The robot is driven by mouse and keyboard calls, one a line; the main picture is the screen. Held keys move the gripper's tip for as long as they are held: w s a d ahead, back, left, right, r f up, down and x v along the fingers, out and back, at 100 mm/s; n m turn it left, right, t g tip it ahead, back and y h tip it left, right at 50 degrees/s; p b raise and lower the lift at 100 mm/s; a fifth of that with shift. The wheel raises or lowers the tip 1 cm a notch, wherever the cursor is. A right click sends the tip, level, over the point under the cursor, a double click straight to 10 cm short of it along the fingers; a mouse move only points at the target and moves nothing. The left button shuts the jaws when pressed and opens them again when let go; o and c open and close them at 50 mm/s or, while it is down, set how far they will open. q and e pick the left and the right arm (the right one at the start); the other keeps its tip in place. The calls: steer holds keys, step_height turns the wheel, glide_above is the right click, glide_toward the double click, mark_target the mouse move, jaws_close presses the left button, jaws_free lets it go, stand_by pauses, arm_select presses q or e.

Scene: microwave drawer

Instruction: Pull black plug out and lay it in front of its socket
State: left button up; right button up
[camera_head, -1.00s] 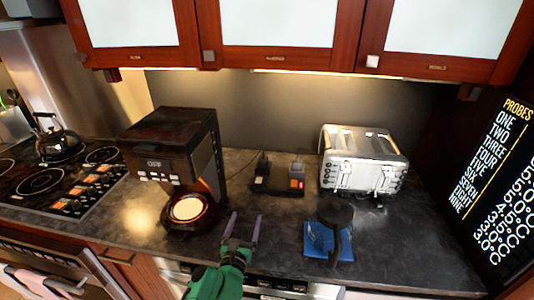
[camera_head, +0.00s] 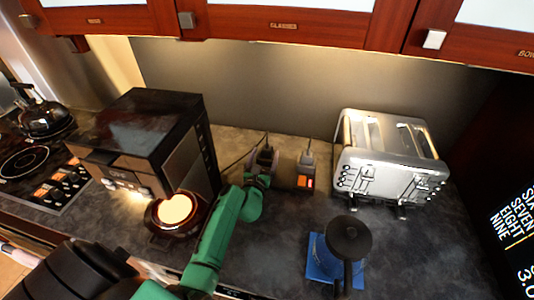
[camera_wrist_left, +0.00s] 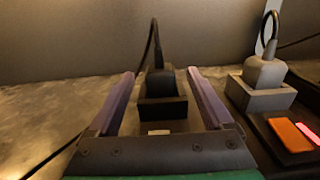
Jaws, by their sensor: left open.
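The black plug (camera_wrist_left: 158,82) stands upright in its black socket (camera_wrist_left: 162,108), with its cord rising from the top. In the head view the black plug (camera_head: 266,154) is beside the coffee maker, partly behind my gripper. My left gripper (camera_head: 260,176) reaches in from the front. In the left wrist view my left gripper (camera_wrist_left: 160,76) is open, with one purple finger on each side of the black plug and visible gaps between them. Whether the fingertips reach past the plug is unclear. My right gripper is not in view.
A grey plug (camera_wrist_left: 264,72) sits in a socket to the right, near an orange-lit switch (camera_head: 306,182). The coffee maker (camera_head: 150,145) is left, the toaster (camera_head: 388,165) right. Counter between is partly clear.

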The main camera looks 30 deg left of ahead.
mark_target(266, 149)
arm_select(q)
steer(key=shift+w+a+f, duration=0.15)
steer(key=shift+w, duration=0.3)
steer(key=shift+w+a+f, duration=0.1)
steer(key=shift+w, duration=0.3)
steer(key=shift+w+a+r+b, duration=0.2)
steer(key=shift+w+r+b, duration=0.15)
steer(key=shift+w+r, duration=0.35)
steer(key=w, duration=0.2)
steer(key=shift+w+a+f, duration=0.3)
steer(key=shift+w+f, duration=0.05)
steer(key=shift+w+a+f, duration=0.2)
steer(key=shift+w+f, duration=0.5)
steer(key=shift+w, duration=0.1)
steer(key=shift+s+r, duration=0.2)
steer(key=c, duration=0.4)
steer(key=shift+s+d+r, duration=0.2)
steer(key=shift+s+r, duration=0.1)
steer(key=shift+s, duration=0.15)
jaws_close()
steer(key=shift+w+f, duration=0.1)
steer(key=shift+w, duration=0.05)
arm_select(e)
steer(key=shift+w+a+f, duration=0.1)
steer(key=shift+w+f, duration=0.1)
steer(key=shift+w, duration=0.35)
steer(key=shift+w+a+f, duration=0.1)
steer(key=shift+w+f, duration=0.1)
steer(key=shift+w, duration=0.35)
